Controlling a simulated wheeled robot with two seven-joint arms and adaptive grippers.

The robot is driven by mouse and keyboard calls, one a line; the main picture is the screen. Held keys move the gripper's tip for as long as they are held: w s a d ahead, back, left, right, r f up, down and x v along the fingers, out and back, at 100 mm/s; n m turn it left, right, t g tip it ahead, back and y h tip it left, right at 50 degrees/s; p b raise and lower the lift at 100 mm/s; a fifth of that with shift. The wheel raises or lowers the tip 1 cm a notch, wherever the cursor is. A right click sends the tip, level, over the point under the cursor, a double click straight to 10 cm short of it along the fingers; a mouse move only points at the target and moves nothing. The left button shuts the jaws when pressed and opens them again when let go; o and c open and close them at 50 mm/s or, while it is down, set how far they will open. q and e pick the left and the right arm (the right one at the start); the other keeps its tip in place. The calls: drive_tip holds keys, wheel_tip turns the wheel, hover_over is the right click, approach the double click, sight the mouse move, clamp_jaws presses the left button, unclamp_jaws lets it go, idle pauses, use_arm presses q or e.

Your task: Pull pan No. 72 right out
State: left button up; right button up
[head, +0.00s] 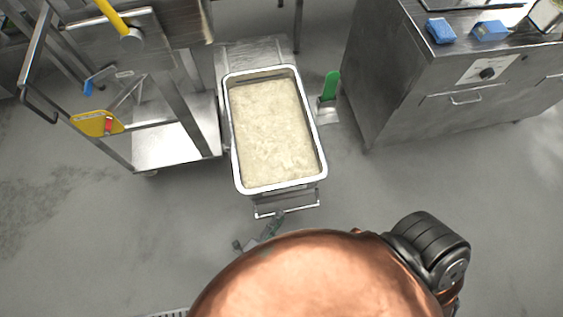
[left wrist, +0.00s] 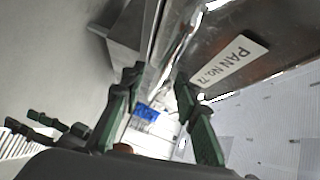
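A steel pan (head: 235,160) full of pale rice sits in a stand, with a bar handle (head: 288,211) at its near end. In the left wrist view a white label (left wrist: 229,62) reads "PAN NO." and a number that looks like 72. My left gripper (head: 266,231) is just below the handle in the head view, partly hidden by my copper-coloured body. In the left wrist view its two green fingers (left wrist: 165,115) stand apart, and a bright metal bar runs between or just beyond them; contact is unclear. Dark green finger-like parts (left wrist: 50,127) at lower left may be my right gripper.
A steel trolley (head: 165,145) stands close on the left. A steel cabinet (head: 440,110) with blue sponges (head: 440,30) stands at the right. A green-handled scraper (head: 330,88) is beside the pan. The floor at lower left is clear except for a drain grate.

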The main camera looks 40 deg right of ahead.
use_arm(q)
drive_tip(key=v, duration=0.9)
drive_tip(key=shift+s+a, duration=0.2)
drive_tip(key=shift+a, duration=0.05)
